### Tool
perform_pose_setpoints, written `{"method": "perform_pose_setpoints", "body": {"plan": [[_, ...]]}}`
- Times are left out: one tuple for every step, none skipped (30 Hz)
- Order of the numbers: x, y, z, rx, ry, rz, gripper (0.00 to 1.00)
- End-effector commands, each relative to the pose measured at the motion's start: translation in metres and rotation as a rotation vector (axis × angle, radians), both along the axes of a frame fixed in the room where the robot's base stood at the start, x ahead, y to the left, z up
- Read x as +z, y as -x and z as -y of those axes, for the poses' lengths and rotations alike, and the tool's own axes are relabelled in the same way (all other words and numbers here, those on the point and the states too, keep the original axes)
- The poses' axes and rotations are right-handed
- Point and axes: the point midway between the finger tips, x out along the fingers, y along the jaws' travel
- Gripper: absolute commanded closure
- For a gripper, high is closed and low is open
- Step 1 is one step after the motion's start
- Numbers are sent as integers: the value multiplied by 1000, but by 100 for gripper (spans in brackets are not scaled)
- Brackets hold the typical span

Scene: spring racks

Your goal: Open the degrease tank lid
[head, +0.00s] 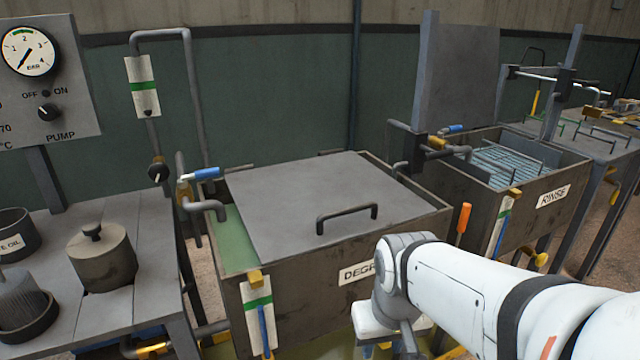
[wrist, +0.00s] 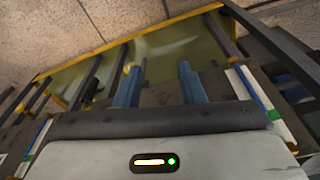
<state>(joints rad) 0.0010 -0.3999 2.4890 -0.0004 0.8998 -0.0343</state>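The degrease tank (head: 310,290) is a dark, stained open-topped box at the centre of the head view, its label partly hidden by my arm. Its flat grey lid (head: 290,200) lies over most of the top. A green strip shows along the tank's left side beside the lid. A black bar handle (head: 347,215) stands up near the lid's front edge. My gripper (head: 385,347) is low in front of the tank, below the handle and apart from it, and partly hidden by my arm. In the wrist view its bluish fingers (wrist: 159,82) are spread with nothing between them.
A rinse tank (head: 480,215) with a raised lid (head: 457,80) stands at the right. A blue-handled tap (head: 207,173) is at the degrease tank's left. A bench (head: 150,240) holds several pots. A yellow-edged tray (wrist: 165,62) lies on the floor.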

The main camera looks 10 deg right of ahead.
Motion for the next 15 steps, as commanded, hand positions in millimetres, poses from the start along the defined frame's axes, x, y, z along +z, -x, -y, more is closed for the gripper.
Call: {"method": "perform_pose_setpoints", "body": {"plan": [[13, -7, -3, 37, 4, 0, 64], [19, -12, -5, 74, 8, -1, 64], [30, -20, -5, 131, 15, 1, 64], [39, -28, -5, 185, 21, 0, 64], [49, -37, -5, 245, 29, 2, 64], [62, -50, -5, 334, 39, 4, 64], [73, -61, -5, 405, 47, 6, 64], [83, -72, -5, 481, 57, 8, 64], [96, -87, -4, 582, 70, 11, 64], [104, -98, -3, 659, 81, 14, 64], [113, -109, -3, 737, 91, 17, 64], [123, -124, -2, 839, 104, 22, 64], [131, -135, -2, 916, 115, 26, 64], [138, -146, -1, 992, 127, 30, 64], [147, -161, -1, 1094, 142, 35, 64]]}}
